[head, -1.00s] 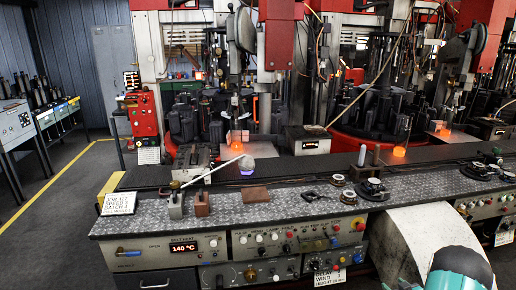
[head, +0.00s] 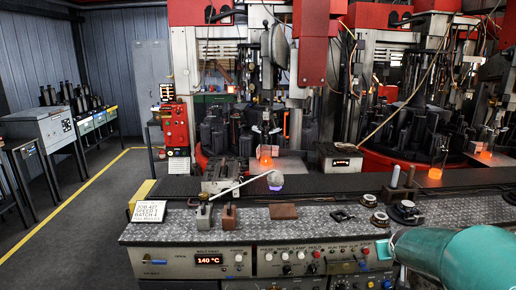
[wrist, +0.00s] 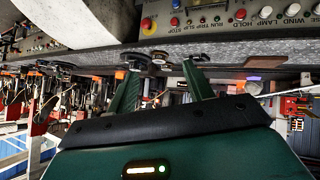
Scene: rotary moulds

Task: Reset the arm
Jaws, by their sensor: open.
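My gripper (wrist: 160,68) shows in the wrist view with its two green fingers spread wide apart. Nothing is visible between the fingertips. Beyond them lies the edge of the metal-plate worktop, with dark round parts (wrist: 136,60) close behind the left finger. My teal arm (head: 445,252) reaches in from the lower right of the head view, in front of the console. The gripper itself does not show clearly in the head view.
The console (head: 190,258) with buttons and a 140 °C display runs along the front. Red machines with glowing orange pieces (head: 435,173) stand behind. Open floor (head: 75,225) lies left.

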